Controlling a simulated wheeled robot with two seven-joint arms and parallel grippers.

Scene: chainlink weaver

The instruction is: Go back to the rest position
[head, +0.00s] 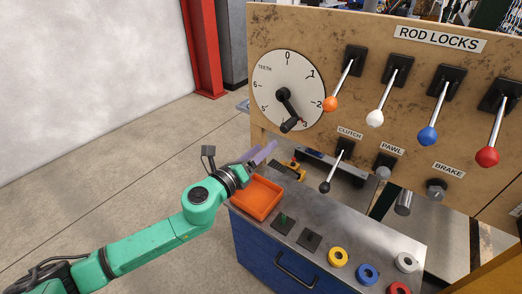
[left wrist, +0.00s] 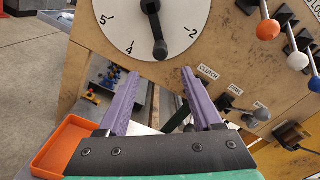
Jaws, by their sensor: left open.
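My left gripper (head: 262,155) is at the end of the green arm that comes in from the left. It hangs over the left end of the bench, just above and behind the orange tray (head: 258,213). In the left wrist view its two purple fingers (left wrist: 162,98) are spread apart, with nothing between them. The fingers point toward the wooden panel (head: 275,40), below the teeth dial (head: 268,83). The dial's black pointer aims near 3. The dial also shows in the left wrist view (left wrist: 175,22). My right gripper is not in view.
The panel carries rod-lock levers with orange (head: 330,104), white (head: 374,119), blue (head: 428,136) and red (head: 487,157) knobs. The clutch lever (head: 325,187) sticks out below. Several coloured rings, including a yellow one (head: 338,257), sit on the bench. Open floor lies at the left.

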